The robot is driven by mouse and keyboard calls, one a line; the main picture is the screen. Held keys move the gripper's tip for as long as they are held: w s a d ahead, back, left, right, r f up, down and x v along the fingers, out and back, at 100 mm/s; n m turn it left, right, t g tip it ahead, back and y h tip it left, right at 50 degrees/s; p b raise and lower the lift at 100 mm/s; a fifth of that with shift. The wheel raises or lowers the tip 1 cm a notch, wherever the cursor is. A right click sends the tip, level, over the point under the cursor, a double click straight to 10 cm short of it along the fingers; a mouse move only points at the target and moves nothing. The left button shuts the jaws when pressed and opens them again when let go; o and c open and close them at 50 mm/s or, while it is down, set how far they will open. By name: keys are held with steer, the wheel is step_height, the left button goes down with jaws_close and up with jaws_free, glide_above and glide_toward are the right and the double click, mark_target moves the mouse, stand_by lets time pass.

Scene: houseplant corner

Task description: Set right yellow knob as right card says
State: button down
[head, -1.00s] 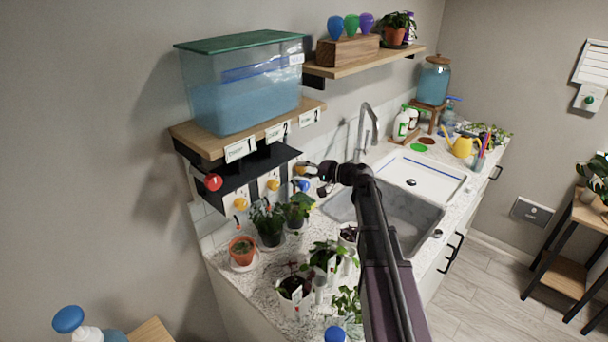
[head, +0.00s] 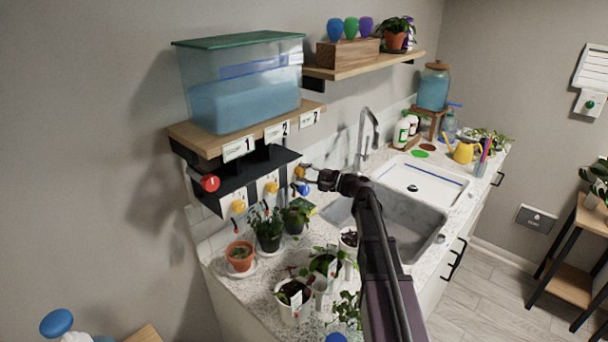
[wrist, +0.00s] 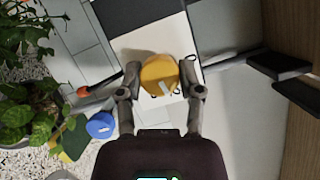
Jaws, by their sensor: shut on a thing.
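The right yellow knob (wrist: 160,76) has a white pointer mark, seen in the wrist view between my two fingers. My gripper (wrist: 163,82) is shut on it, one finger at each side. In the head view my gripper (head: 309,175) reaches from the right to the knob (head: 299,171) at the right end of the panel under the tank shelf. The mark slants down and to the right in the wrist view. The right card (head: 310,117) hangs on the shelf edge above; its number looks like 2 but is small.
Two more yellow knobs (head: 271,187) (head: 238,206) sit to the left under cards 2 (head: 277,131) and 1 (head: 239,148). A red knob (head: 210,183) is at the left end. Potted plants (head: 268,232) crowd the counter below.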

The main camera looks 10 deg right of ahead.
steer(key=shift+c, duration=1.3)
jaws_free()
